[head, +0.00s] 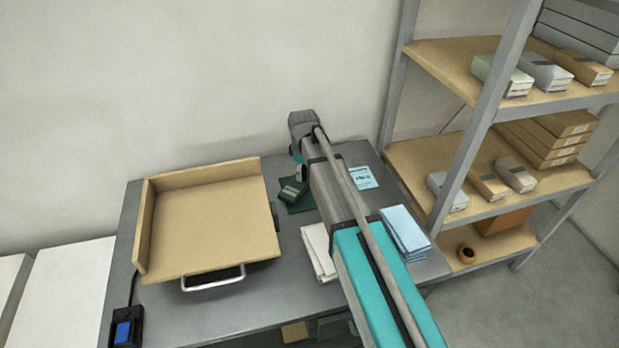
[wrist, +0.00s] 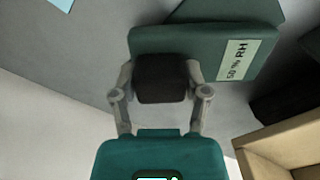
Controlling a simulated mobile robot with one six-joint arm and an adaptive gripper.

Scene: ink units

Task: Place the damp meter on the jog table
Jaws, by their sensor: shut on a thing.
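The damp meter (head: 293,190) is a dark green block with a black grip and a pale face reading "50 % RH". In the wrist view the meter (wrist: 210,50) lies just beyond the fingers. My gripper (wrist: 160,80) is shut on its black grip; the gripper (head: 298,172) also shows in the head view, partly hidden by my arm. The meter is over or on a dark green sheet; I cannot tell whether it touches. The jog table (head: 210,225) is a wooden tray with raised back and left walls, left of the meter; its edge (wrist: 285,140) shows lower right in the wrist view.
The jog table's surface is empty, with a metal handle (head: 213,280) in front. White stacks (head: 318,250) and blue stacks (head: 404,232) lie on the grey bench (head: 240,310). A blue card (head: 362,178) lies behind. A loaded shelf rack (head: 470,165) stands at right.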

